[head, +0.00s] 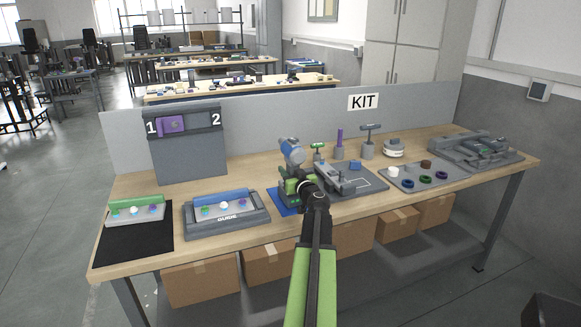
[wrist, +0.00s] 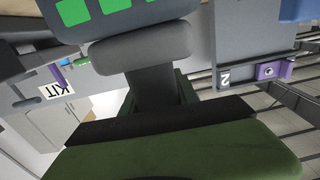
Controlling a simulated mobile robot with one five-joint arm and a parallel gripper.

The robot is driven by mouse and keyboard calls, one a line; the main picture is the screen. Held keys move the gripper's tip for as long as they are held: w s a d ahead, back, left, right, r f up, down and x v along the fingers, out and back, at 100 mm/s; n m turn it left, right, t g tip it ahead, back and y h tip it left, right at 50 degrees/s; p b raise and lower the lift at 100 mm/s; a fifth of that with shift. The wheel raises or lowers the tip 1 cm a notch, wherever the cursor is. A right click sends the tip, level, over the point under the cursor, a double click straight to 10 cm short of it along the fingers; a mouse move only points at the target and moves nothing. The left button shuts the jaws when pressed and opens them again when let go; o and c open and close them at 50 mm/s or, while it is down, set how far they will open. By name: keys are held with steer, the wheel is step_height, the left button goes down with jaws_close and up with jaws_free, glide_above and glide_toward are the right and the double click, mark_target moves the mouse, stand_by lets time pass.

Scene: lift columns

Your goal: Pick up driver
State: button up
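Several upright tools stand along the back of the bench in the head view: a small green-topped one (head: 317,147), a purple-handled one (head: 340,137) and a grey T-handled one (head: 371,128). Which of them is the driver I cannot tell for sure. A purple upright handle also shows at the left of the wrist view (wrist: 58,76). My gripper (head: 293,178) is over the bench, in front and to the left of these tools, apart from them. Grey and dark green parts fill the middle of the wrist view; whether the fingers are open or shut is unclear.
A grey fixture (head: 352,180) lies right of my gripper, and a parts tray (head: 410,183) is further right. A guide block (head: 225,220) and a black mat (head: 135,240) lie left. A panel marked 1 and 2 (head: 185,155) stands behind. Boxes (head: 200,280) are underneath.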

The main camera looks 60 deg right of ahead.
jaws_close()
stand_by(1.0)
